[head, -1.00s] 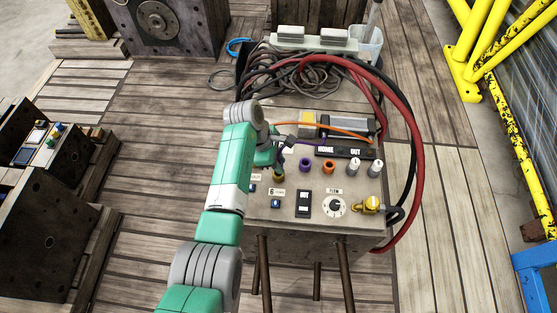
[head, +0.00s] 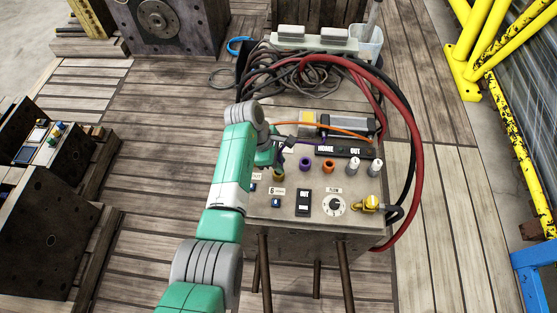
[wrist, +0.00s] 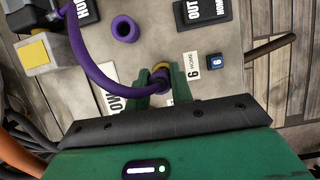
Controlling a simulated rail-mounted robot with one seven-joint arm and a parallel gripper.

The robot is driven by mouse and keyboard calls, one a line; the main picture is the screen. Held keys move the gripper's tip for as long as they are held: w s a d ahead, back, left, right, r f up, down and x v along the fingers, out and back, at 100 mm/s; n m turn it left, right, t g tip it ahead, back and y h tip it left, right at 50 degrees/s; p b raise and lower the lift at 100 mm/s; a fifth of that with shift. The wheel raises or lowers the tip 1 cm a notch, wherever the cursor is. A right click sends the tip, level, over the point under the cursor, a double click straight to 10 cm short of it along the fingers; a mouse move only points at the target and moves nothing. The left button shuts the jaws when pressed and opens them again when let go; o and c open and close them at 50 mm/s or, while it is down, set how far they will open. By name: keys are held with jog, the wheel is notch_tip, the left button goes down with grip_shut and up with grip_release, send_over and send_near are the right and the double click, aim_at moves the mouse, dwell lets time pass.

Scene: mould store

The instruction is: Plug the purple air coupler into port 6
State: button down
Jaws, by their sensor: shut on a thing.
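My gripper (wrist: 160,80) is shut on the purple air coupler (wrist: 163,92), low in the middle of the wrist view. A purple hose (wrist: 85,55) curves from it to the upper left. A yellow ring (wrist: 161,67) shows just past the fingertips, beside the "6 HOME" label (wrist: 192,64); the fingers hide whether the coupler is seated in it. In the head view an olive-yellow port (head: 279,177) is just below my gripper (head: 270,160). The head view hides most of the coupler behind my arm.
A purple port (head: 305,165) and an orange port (head: 328,166) stand to the right on the panel. A blue "6" button (wrist: 215,61) sits beside the label. A yellow fitting (head: 369,203) and red hose (head: 412,130) are at the panel's right side.

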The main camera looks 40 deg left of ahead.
aim_at(279, 160)
jog(key=shift+f, duration=0.1)
jog(key=shift+f, duration=0.4)
jog(key=shift+f+b, duration=0.35)
jog(key=shift+f, duration=0.25)
dwell(1.1)
jog(key=c, duration=0.7)
grip_release()
jog(key=shift+c, duration=0.2)
jog(key=shift+r, duration=0.1)
notch_tip(279, 160, up, 8)
jog(key=p, duration=0.8)
jog(key=shift+f, duration=0.25)
